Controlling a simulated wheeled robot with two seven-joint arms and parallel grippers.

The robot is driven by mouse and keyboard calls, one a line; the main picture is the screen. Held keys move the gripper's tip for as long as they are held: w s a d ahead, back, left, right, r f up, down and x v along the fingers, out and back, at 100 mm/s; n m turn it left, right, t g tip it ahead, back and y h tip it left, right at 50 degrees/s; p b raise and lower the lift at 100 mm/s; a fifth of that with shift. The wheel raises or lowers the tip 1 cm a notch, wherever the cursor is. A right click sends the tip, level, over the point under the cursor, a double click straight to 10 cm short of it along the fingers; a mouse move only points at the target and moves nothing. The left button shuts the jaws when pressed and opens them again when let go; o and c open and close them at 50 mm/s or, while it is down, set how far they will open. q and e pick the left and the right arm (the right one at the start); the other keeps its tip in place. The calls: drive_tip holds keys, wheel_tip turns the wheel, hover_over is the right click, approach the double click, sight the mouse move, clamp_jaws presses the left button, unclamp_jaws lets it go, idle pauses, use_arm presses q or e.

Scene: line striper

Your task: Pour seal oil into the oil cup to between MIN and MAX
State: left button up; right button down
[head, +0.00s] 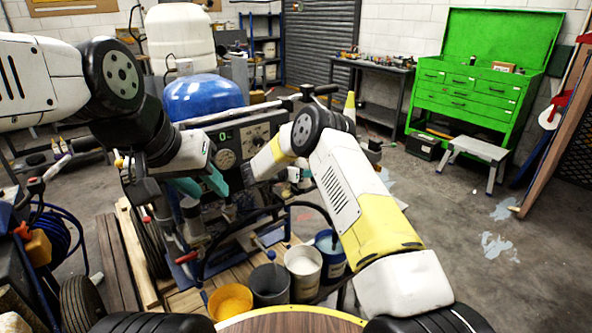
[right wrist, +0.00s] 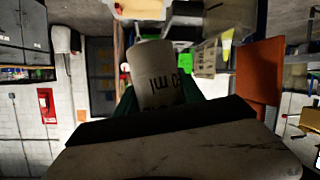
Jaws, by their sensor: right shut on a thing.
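My right gripper (right wrist: 160,105) is shut on a pale bottle (right wrist: 157,75) with dark "ml" print, which appears upside down in the right wrist view. In the head view my right arm reaches over the line striper (head: 262,130), and its fingertips and the bottle cannot be made out clearly. My left gripper (head: 200,186) has teal fingers, spread apart and empty, in front of the striper's panel, left of the right wrist. I cannot pick out the oil cup or its MIN and MAX marks in either view.
Orange (head: 231,301), grey (head: 270,284), white (head: 303,268) and blue (head: 330,250) buckets stand below the arms. A blue hose coil (head: 60,245) is at the left. A green tool chest (head: 478,90) and step stool (head: 478,155) stand back right, with open floor before them.

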sight(303, 184)
drive_tip(key=a, duration=0.3)
drive_tip(key=shift+f+m+g+h, duration=0.3)
drive_tip(key=shift+f+h, duration=0.1)
drive_tip(key=shift+s+a, duration=0.1)
drive_tip(key=shift+s, duration=0.05)
drive_tip(key=shift+s+d+f+n+g+h, duration=0.3)
drive_tip(key=shift+s+d+f+n+h, duration=0.15)
drive_tip(key=shift+n, duration=0.25)
drive_tip(key=shift+s+d+f+n+g+h, duration=0.3)
drive_tip(key=shift+s+d+n, duration=0.25)
drive_tip(key=shift+n, duration=0.15)
drive_tip(key=s+n, duration=0.1)
drive_tip(key=d+n+h, duration=0.1)
drive_tip(key=n, duration=0.1)
drive_tip(key=shift+s+d+f+g+h, duration=0.25)
drive_tip(key=shift+s+f+g, duration=0.05)
drive_tip(key=shift+s+f, duration=0.1)
drive_tip(key=shift+a+r+m, duration=0.15)
drive_tip(key=shift+a+m, duration=0.15)
drive_tip(key=shift+w+a+r+m+y, duration=0.25)
drive_tip(key=shift+w+a+m+y, duration=0.45)
drive_tip(key=shift+m, duration=0.5)
drive_tip(key=shift+d, duration=0.1)
